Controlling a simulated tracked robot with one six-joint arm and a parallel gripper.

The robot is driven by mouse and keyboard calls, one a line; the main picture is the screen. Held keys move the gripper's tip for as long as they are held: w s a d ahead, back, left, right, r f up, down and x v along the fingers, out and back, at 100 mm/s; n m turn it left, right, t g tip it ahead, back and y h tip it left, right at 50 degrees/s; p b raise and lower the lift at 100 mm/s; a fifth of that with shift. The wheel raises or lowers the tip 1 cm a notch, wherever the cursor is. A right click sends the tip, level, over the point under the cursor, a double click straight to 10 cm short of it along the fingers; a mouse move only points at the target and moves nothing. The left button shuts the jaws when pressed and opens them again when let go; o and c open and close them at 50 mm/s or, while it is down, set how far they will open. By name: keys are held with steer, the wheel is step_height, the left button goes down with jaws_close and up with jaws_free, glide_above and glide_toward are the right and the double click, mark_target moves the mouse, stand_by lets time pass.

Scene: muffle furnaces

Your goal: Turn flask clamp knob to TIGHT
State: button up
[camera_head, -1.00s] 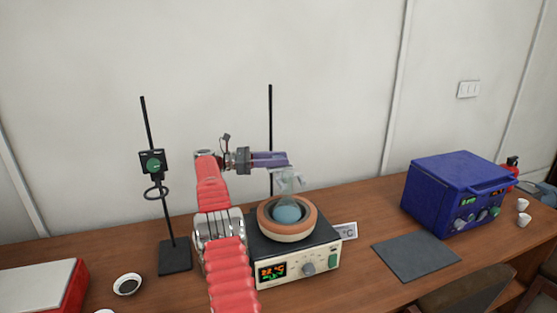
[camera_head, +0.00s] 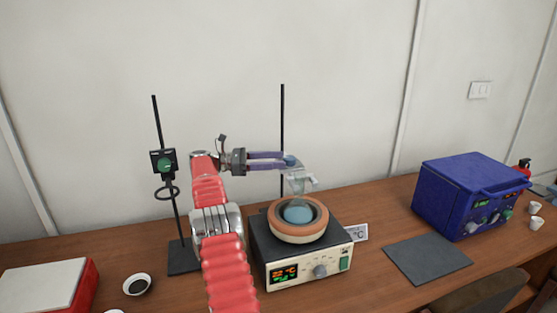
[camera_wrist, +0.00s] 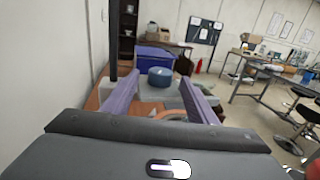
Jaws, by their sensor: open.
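A round blue knob (camera_head: 290,160) sits at the clamp above the glass flask, in front of the right stand rod; I take it as the flask clamp knob. In the wrist view the blue knob (camera_wrist: 160,76) shows ahead, between my two purple fingers. My gripper (camera_head: 284,161) is open and points right, with its fingertips at the knob. In the wrist view, my gripper (camera_wrist: 160,82) has a gap on both sides of the knob; I cannot tell any contact. The blue flask (camera_head: 298,214) sits in the round heating mantle (camera_head: 272,224). No TIGHT marking is readable.
The mantle stands on a controller box (camera_head: 308,270) with a lit display. A second stand with a green knob (camera_head: 164,163) is at left. A blue furnace (camera_head: 450,195) and dark mat (camera_head: 428,259) are at right. The wall is close behind.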

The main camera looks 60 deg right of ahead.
steer(key=shift+v, duration=1.1)
steer(key=shift+w+r, duration=0.1)
